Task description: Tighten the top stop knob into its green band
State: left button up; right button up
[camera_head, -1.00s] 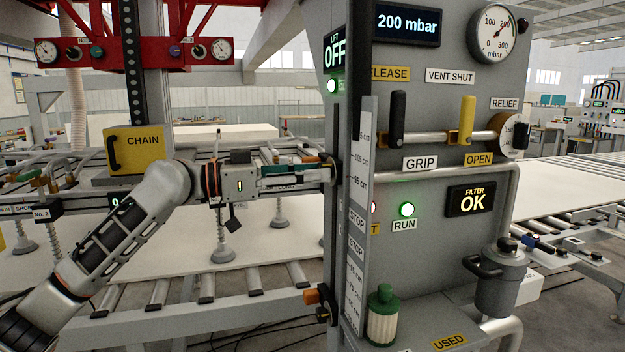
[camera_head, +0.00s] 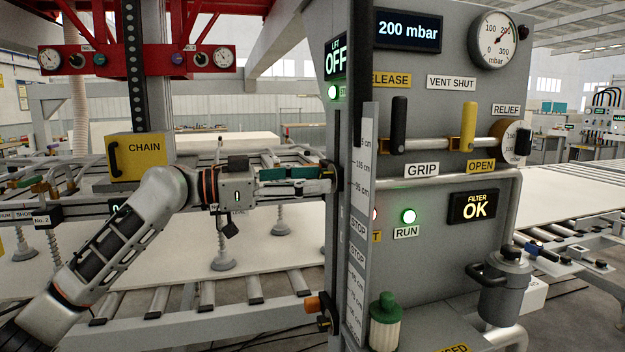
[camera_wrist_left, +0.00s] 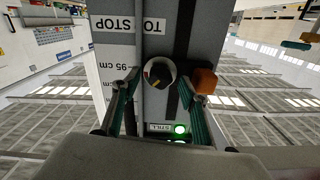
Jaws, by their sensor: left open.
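The top stop knob (camera_wrist_left: 158,74) is black on a round pale dial with small red and yellow marks, in the left wrist view. I cannot make out a green band on it. My left gripper (camera_wrist_left: 159,82) is open, with one finger on each side of the knob; whether they touch it is unclear. In the head view my left gripper (camera_head: 328,178) reaches from the left to the left edge of the control column, and the knob is mostly hidden there. My right gripper is not in view.
An orange block (camera_wrist_left: 203,80) sits close beside the knob, near one finger. A height scale (camera_head: 362,215) runs up the column's edge. A lower orange stop (camera_head: 312,304) juts out below. The grey panel (camera_head: 445,240) carries levers and lamps.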

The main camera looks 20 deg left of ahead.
pick_arm(q)
jog(key=v, duration=1.1)
jog(key=shift+a, duration=0.2)
jog(key=shift+s, duration=0.15)
